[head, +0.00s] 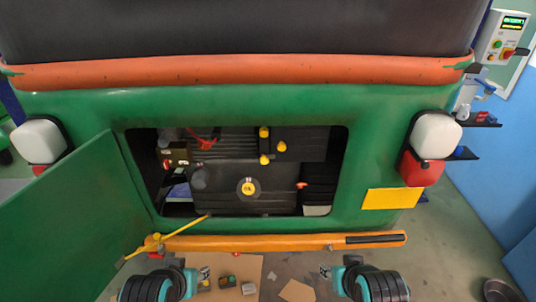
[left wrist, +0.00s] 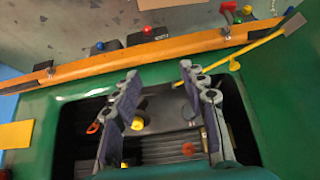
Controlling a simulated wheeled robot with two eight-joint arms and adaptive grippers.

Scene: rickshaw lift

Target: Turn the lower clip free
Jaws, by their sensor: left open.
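An orange clip (head: 302,184) sits at the right edge of a black box (head: 220,200) in the open compartment of the green vehicle. It lies low in the opening; an orange clip also shows at left in the left wrist view (left wrist: 94,127). A round yellow cap (head: 248,187) is on the box front. My left gripper (head: 203,273) is below the bumper in the head view. In the left wrist view its fingers (left wrist: 158,75) are apart with nothing between them. My right gripper (head: 325,271) is low right of centre, its fingers too small to read.
An orange bumper bar (head: 290,242) crosses below the opening. A green door (head: 75,205) stands open at left. A yellow rod (head: 182,228) slants across the opening's lower left corner. Several yellow knobs (head: 264,132) sit above the box. Small parts lie on the floor.

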